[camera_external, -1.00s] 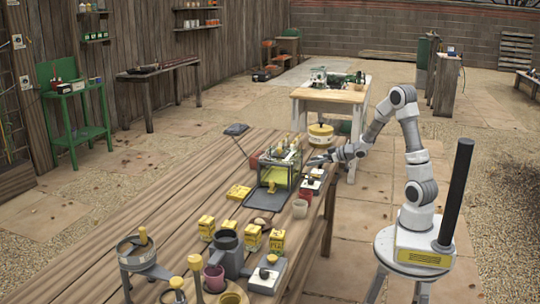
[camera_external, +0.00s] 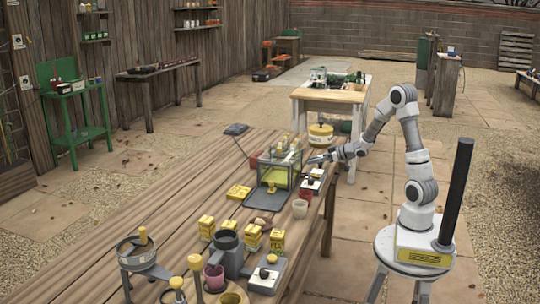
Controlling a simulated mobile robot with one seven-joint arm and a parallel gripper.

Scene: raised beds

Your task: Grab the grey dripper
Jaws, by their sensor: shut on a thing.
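My gripper (camera_external: 316,160) is low over the right side of the long wooden table, at the right of a clear-walled box with a yellow-green inside (camera_external: 279,170). Its fingers are small here and closed on a small grey thing at their tip, which looks like the grey dripper, though its shape is hard to make out. A small red and white block with a dark knob (camera_external: 313,180) stands just below the gripper. I cannot tell whether the held thing still touches the table or the block.
Several yellow boxes (camera_external: 253,238), a dark grey pot (camera_external: 228,250) and a grey block with a knob (camera_external: 267,275) crowd the near end.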

